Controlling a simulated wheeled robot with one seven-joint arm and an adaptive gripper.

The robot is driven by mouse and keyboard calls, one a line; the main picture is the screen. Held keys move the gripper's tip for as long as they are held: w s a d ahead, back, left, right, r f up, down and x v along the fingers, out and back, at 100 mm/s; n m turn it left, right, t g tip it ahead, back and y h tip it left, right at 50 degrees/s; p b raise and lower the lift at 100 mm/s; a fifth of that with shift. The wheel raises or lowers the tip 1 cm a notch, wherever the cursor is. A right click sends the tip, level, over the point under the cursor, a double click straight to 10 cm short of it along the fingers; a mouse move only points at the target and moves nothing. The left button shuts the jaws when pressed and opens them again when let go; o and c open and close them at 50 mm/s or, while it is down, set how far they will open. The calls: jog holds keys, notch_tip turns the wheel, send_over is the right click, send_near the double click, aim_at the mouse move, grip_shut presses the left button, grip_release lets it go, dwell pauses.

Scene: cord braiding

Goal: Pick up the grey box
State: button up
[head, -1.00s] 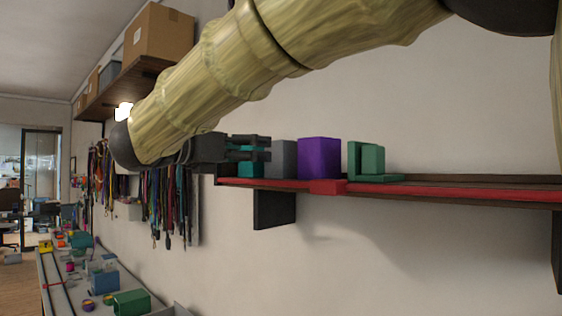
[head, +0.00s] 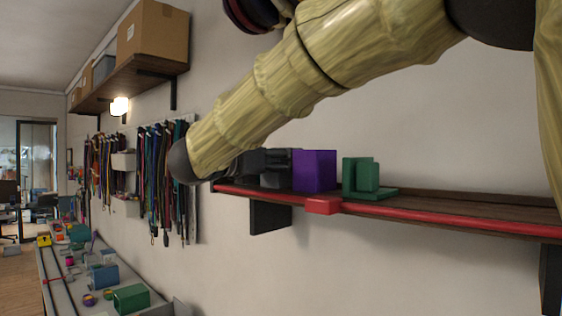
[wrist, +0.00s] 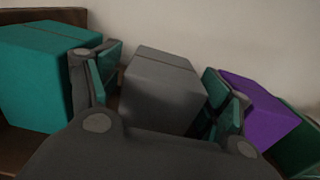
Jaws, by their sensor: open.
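The grey box (wrist: 162,88) stands on the wall shelf. In the wrist view it lies between the two spread fingers of my gripper (wrist: 160,100), with its lower front hidden by the gripper body. My gripper is open. In the head view my gripper (head: 270,163) is at the left end of the shelf, and the grey box (head: 276,180) is mostly hidden behind it. I cannot tell whether either finger touches the box.
A teal box (wrist: 42,72) is just left of the left finger. A purple box (head: 314,171) is close on the right, then a green bracket-shaped piece (head: 368,178). The shelf (head: 440,206) has a red front rail and free room at right. Cords (head: 163,170) hang at left.

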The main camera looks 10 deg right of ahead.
jog(key=shift+d, duration=0.1)
jog(key=c, duration=1.2)
jog(key=shift+c, duration=0.2)
